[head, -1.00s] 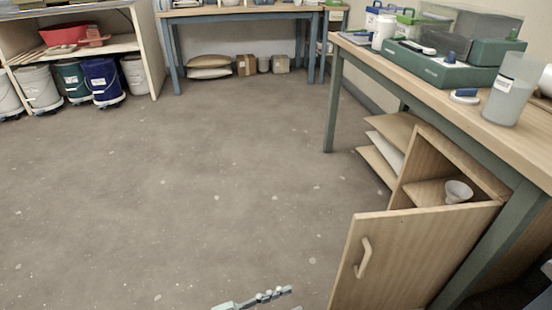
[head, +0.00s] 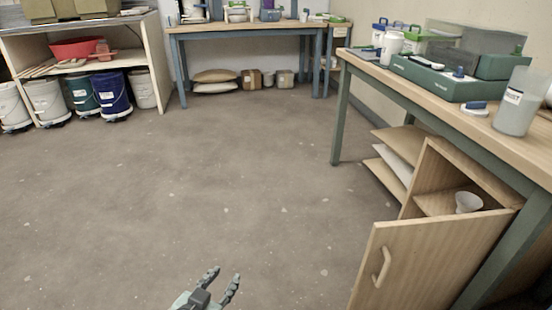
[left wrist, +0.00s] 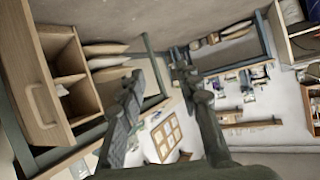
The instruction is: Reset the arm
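My left gripper (head: 226,275) shows at the bottom edge of the head view, over bare floor. Its two fingers are spread apart with nothing between them. In the left wrist view the same gripper (left wrist: 158,70) has its dark fingers apart and empty. My right gripper is in neither view. The task names no object.
A wooden cabinet (head: 462,170) stands under the right bench (head: 440,92), its door (head: 425,265) open into the room. A white funnel (head: 467,202) sits inside. Buckets (head: 113,92) stand under the left shelf. The middle floor (head: 200,180) is clear.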

